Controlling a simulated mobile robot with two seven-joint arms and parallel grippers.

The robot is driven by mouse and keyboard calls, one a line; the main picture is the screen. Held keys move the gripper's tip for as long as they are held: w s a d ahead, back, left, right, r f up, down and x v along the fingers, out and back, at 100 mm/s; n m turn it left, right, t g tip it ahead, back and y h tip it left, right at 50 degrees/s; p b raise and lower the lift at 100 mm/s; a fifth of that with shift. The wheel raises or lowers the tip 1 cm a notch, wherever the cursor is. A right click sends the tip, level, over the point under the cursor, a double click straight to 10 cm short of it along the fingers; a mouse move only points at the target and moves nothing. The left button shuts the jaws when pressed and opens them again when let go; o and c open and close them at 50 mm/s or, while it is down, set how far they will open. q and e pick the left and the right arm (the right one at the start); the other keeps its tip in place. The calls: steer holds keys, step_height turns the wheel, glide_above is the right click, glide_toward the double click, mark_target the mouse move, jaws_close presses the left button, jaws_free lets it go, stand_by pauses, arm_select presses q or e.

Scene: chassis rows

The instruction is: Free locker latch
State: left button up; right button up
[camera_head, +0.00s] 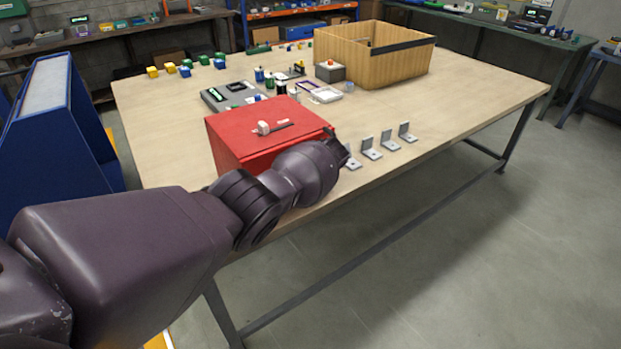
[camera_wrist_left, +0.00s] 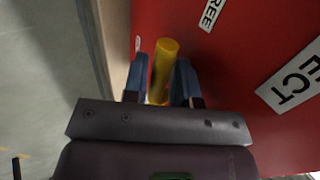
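The red locker (camera_head: 265,125) sits on the table near its front left edge. In the left wrist view its red face (camera_wrist_left: 225,75) fills the right side, with a white label reading "FREE" (camera_wrist_left: 212,12) and a larger, partly cut-off label ending in "ECT" (camera_wrist_left: 297,80). A yellow latch handle (camera_wrist_left: 164,55) stands slightly tilted before this face. My left gripper (camera_wrist_left: 160,68) has its two blue fingers on either side of the handle, close against it, and looks shut on it. In the head view my arm hides the handle and fingers. My right gripper is not in view.
Several grey L-shaped brackets (camera_head: 371,149) stand along the table's front edge, right of my left wrist. A wooden crate (camera_head: 345,58), a dark tray (camera_head: 215,103) and small parts lie farther back. A small white piece (camera_head: 263,128) lies on the locker top. The table's right side is clear.

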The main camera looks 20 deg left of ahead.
arm_select(q)
steer(key=shift+s+d+r+p, duration=0.1)
steer(key=shift+d+r+p, duration=0.1)
steer(key=shift+r+p, duration=0.15)
steer(key=p+v, duration=0.5)
steer(key=v, duration=0.5)
stand_by(0.5)
